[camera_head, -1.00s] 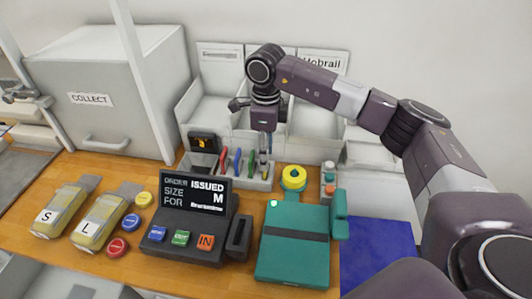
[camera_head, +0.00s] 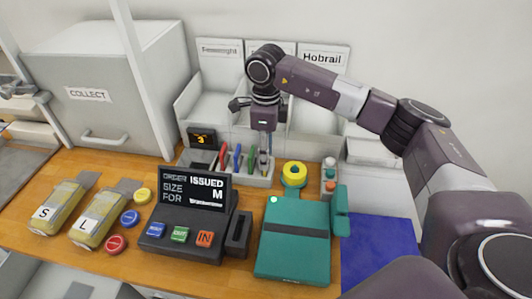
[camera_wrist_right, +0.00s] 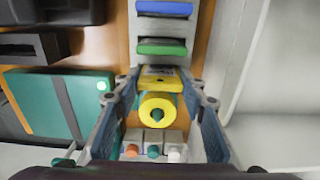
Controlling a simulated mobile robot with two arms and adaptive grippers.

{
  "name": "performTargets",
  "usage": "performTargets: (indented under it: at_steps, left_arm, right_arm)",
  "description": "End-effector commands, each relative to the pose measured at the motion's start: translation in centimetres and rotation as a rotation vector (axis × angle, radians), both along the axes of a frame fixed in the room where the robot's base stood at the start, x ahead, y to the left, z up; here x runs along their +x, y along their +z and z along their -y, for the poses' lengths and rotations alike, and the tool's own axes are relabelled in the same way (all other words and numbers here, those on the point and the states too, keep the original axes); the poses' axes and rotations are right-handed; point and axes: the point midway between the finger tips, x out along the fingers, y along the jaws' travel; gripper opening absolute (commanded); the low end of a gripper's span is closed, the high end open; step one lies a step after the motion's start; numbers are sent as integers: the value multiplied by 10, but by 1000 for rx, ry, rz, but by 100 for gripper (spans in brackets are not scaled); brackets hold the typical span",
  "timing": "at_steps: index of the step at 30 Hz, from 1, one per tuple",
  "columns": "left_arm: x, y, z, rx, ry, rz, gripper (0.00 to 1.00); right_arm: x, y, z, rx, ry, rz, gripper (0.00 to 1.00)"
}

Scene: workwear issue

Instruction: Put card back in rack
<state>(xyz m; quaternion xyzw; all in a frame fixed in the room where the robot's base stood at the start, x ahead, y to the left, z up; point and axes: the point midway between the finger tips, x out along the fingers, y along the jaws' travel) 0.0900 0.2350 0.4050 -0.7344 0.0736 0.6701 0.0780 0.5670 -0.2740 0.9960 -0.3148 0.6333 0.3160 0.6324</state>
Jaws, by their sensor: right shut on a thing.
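The card rack (camera_head: 257,181) is a light grey holder on the wooden counter with red (camera_head: 223,158), blue (camera_head: 238,157) and green (camera_head: 251,158) cards upright in it. My right gripper (camera_head: 264,160) points straight down at the rack's right end. In the right wrist view its fingers (camera_wrist_right: 160,80) are shut on a yellow card (camera_wrist_right: 158,71) in line with the blue (camera_wrist_right: 164,8) and green (camera_wrist_right: 162,47) cards. The card's lower edge is hidden, so how deep it sits in its slot cannot be told. My left gripper is not in view.
A yellow roll (camera_head: 294,174) stands close right of the rack, with a small bottle holder (camera_head: 329,182) beyond. An order terminal (camera_head: 190,218) and a teal case (camera_head: 291,257) are in front. White bins (camera_head: 215,105) rise behind. A blue mat (camera_head: 380,252) lies clear at right.

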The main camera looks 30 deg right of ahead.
Motion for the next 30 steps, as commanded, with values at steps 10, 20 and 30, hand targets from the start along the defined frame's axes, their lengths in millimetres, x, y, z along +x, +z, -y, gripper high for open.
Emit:
performTargets:
  at_steps: [10,20,30]
  left_arm:
    - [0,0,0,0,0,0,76]
    - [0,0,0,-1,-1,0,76]
    - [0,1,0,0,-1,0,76]
  right_arm:
    - [0,0,0,0,0,0,52]
    - [0,0,0,0,0,0,59]
    - [0,1,0,0,0,0,59]
